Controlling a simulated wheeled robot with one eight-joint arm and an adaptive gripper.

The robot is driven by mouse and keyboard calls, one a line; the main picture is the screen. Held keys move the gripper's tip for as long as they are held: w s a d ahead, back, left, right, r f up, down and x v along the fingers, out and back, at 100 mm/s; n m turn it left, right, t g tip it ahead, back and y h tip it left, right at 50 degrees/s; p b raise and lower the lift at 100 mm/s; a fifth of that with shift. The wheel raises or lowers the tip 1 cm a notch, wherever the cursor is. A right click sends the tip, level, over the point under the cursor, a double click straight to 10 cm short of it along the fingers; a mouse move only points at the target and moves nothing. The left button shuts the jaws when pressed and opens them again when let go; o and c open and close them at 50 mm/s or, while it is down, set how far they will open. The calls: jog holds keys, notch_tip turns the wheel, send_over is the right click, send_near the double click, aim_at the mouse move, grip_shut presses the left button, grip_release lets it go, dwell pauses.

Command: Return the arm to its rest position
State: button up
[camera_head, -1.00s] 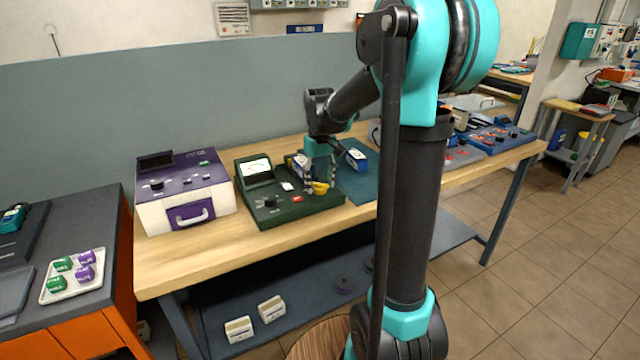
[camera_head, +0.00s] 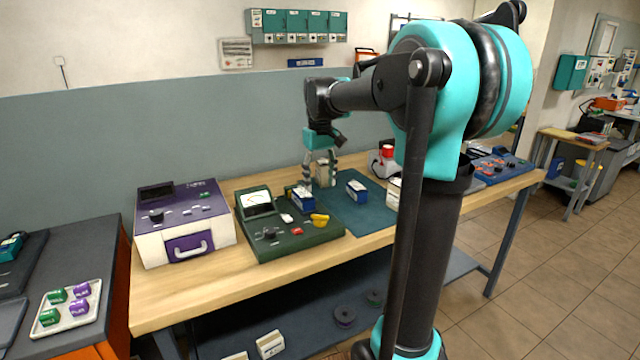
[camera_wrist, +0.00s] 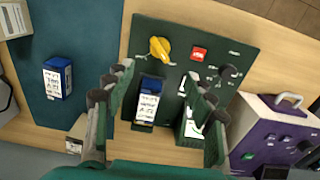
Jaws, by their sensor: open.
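My gripper (camera_head: 320,180) is open and empty, pointing down above the green tester (camera_head: 285,235). In the wrist view its two fingers (camera_wrist: 160,80) are spread, with a blue-and-white battery (camera_wrist: 148,98) showing between and below them. That battery also shows in the head view (camera_head: 303,200), at the tester's back right part, apart from the fingers. My arm reaches over the bench from the right, its elbow bent high.
A second blue-and-white battery (camera_head: 357,190) lies on the teal mat (camera_head: 372,212). A purple-and-white device (camera_head: 184,222) stands left of the tester. A beige block (camera_head: 325,172) is behind my gripper. A tray (camera_head: 42,325) of green and purple pieces sits at left.

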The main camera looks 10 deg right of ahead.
jog(key=s+d+f+m+t, duration=0.2)
jog(key=s+f, duration=0.9)
jog(key=s+d+f+m+t, duration=0.1)
jog(key=s+d+f+t, duration=0.1)
jog(key=s+f, duration=0.9)
jog(key=shift+f+m, duration=0.2)
jog(key=shift+m, duration=0.2)
jog(key=shift+s, duration=0.1)
